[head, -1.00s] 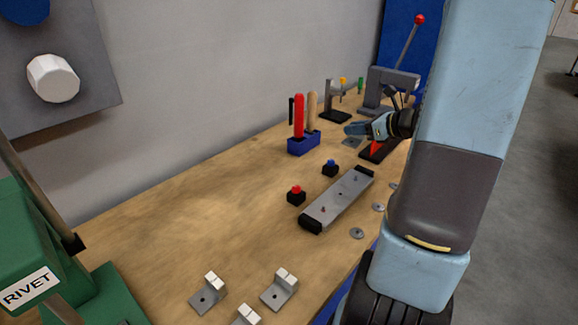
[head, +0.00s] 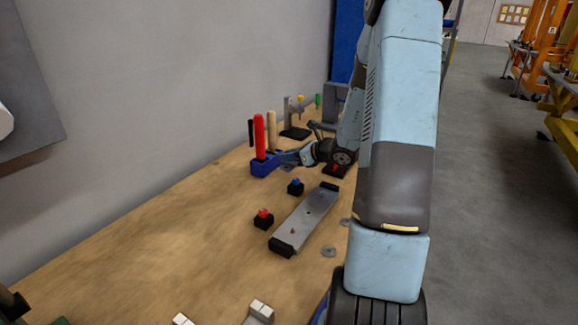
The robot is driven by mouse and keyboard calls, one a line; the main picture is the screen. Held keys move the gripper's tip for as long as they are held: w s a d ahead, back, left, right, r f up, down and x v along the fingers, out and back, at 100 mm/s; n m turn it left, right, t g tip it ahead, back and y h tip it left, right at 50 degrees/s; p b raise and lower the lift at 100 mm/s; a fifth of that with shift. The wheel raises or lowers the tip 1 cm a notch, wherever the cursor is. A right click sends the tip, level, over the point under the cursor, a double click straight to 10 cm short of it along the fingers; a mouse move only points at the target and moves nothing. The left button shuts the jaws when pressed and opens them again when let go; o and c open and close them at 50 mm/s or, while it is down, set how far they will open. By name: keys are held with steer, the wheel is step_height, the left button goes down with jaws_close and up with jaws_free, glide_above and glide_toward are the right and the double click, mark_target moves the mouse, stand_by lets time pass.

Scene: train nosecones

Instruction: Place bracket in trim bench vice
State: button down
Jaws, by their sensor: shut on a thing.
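My gripper (head: 287,157) is at the end of my arm, over the bench beside the blue tool holder. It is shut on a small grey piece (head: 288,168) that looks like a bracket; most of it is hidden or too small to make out. Two other brackets with whitish upright ends, one on the left (head: 182,320) and one to its right (head: 261,311), are cut off by the bottom edge. A long grey plate with black end blocks (head: 305,219) lies on the bench. I cannot tell for sure which thing is the trim bench vice.
The wooden bench (head: 170,235) is clear on the left. A blue holder (head: 263,168) carries upright tools with red and tan handles. A grey wall (head: 180,90) runs behind.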

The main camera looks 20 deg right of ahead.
mark_target(287, 165)
steer(key=shift+w+a+f, duration=0.2)
steer(key=shift+w+f, duration=0.35)
steer(key=shift+f, duration=1.6)
steer(key=shift+f, duration=0.1)
steer(key=c, duration=1)
jaws_free()
steer(key=shift+o, duration=0.2)
